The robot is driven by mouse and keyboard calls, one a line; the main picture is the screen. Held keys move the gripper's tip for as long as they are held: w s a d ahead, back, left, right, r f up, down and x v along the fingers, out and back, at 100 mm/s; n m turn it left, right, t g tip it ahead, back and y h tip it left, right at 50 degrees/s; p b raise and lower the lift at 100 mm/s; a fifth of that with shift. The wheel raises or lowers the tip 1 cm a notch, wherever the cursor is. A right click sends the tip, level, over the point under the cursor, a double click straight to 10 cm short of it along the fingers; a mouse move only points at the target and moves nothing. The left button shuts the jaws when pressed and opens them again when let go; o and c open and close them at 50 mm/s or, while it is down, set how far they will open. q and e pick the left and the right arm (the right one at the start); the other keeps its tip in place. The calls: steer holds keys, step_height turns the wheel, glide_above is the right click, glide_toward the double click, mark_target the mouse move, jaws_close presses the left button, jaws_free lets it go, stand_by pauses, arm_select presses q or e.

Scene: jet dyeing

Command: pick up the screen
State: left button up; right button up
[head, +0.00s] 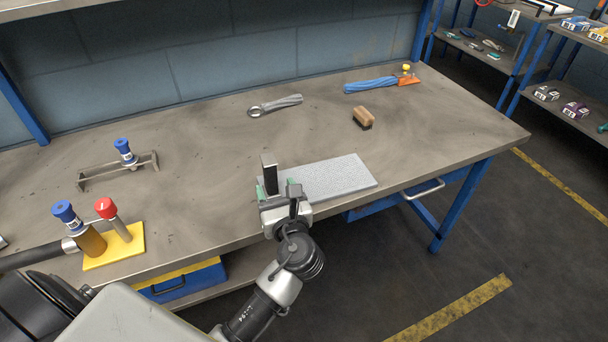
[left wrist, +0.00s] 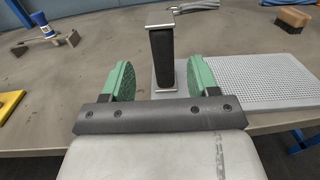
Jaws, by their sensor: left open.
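The screen (head: 338,177) is a flat grey perforated sheet lying on the workbench near its front edge. A dark upright handle (head: 269,176) with metal end plates stands at its left end. My left gripper (head: 275,189) is open at that handle, with green pads. In the left wrist view the handle (left wrist: 162,58) stands centred between the two finger pads (left wrist: 163,82), with a gap on each side. The perforated sheet (left wrist: 262,80) extends to the right there. The lower handle is partly hidden by the gripper in the head view. My right gripper is not in view.
On the workbench (head: 205,150), a wooden block brush (head: 363,118), a ring-ended tool (head: 276,105) and a blue bundle (head: 372,85) lie behind the screen. A yellow plate (head: 116,250) with two capped cylinders and a metal rack (head: 90,180) are at left. Shelves stand at right.

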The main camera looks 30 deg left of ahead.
mark_target(272, 175)
arm_select(q)
steer(key=shift+w+a+r, duration=0.15)
steer(key=shift+w+a, duration=0.3)
steer(key=shift+w, duration=0.1)
steer(key=shift+w+a+r, duration=0.1)
steer(key=shift+w+a, duration=0.05)
steer(key=shift+w, duration=0.1)
steer(key=shift+w+a, duration=0.45)
steer(key=x, duration=0.4)
steer(key=shift+w+a, duration=0.4)
steer(key=shift+c, duration=0.2)
steer(key=c, duration=1)
jaws_close()
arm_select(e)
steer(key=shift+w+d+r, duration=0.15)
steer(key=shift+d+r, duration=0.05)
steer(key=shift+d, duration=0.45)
